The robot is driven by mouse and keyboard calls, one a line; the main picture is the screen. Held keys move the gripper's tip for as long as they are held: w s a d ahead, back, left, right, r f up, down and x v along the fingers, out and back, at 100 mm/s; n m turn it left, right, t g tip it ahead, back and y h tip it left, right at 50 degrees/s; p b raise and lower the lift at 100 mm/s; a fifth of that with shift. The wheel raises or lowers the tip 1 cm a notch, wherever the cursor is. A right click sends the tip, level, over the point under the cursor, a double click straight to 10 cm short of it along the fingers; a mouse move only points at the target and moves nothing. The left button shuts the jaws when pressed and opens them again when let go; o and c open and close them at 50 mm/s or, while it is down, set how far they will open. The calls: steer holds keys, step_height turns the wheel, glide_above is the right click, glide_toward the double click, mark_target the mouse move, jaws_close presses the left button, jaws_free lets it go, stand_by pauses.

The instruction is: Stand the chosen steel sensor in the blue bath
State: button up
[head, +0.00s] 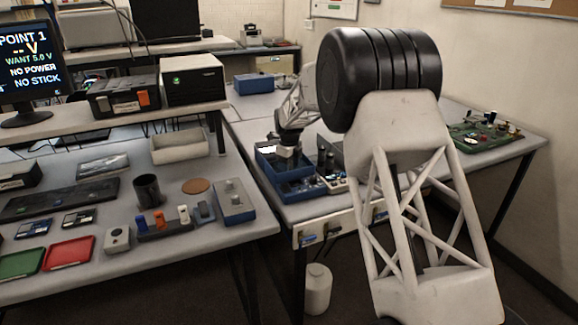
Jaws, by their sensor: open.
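My gripper (287,152) is small and far off, at the end of my arm, over an open-topped blue box (298,190) on the right bench. This box may be the blue bath. The jaws are open, though the fingers are hard to make out. A small pale shape shows just below them; I cannot tell what it is. A second blue box with a grey top (236,216) stands at the right end of the left table and carries short steel-coloured posts (230,186). I cannot tell which item is the chosen steel sensor.
Dark upright items (325,162) stand close right of the open box. The left table holds a black cup (148,191), a cream tray (180,147), red (69,253) and green (20,263) mats. A monitor (29,65) reads "NO POWER" and "NO STICK". My forearm hides part of the right bench.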

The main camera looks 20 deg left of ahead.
steer(key=shift+r, duration=0.15)
steer(key=shift+r, duration=6)
